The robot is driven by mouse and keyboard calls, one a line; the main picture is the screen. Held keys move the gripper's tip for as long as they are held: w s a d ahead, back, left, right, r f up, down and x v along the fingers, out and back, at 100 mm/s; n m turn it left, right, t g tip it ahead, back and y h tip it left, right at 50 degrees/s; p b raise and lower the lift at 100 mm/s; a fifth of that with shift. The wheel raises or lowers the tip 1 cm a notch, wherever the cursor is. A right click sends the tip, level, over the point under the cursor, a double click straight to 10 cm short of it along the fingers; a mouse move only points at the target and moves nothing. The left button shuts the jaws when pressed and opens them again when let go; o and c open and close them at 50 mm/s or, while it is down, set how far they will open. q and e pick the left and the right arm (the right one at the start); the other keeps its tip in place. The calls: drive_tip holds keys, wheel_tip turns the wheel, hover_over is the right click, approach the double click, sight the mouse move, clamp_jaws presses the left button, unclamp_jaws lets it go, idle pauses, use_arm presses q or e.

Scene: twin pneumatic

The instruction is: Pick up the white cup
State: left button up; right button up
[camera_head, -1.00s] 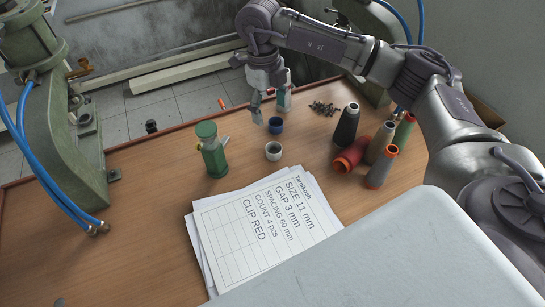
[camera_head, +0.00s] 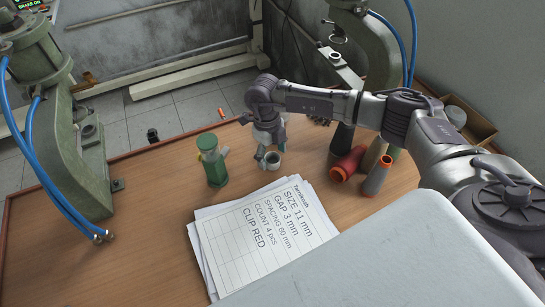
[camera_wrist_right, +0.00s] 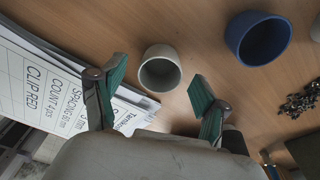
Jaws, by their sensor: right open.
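The small white cup (camera_head: 272,163) stands upright on the wooden table, just behind the paper stack. My right gripper (camera_head: 270,151) is over it and partly covers it in the head view. In the right wrist view the cup (camera_wrist_right: 160,72) shows its open, empty mouth. It lies ahead of the open right gripper (camera_wrist_right: 156,88), between the lines of the two green-padded fingers. I see no finger clearly touching it. My left gripper is not in view.
A blue cup (camera_wrist_right: 258,38) stands close by in the wrist view. A green bottle-like item (camera_head: 214,165) stands left of the white cup. Thread spools (camera_head: 348,163) are to its right. Papers (camera_head: 262,232) lie in front. Green presses (camera_head: 75,150) flank the table.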

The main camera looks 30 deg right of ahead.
drive_tip(key=shift+s+f, duration=0.1)
drive_tip(key=shift+f, duration=0.85)
drive_tip(key=c, duration=1.1)
drive_tip(key=shift+o, duration=0.2)
drive_tip(key=shift+r, duration=0.15)
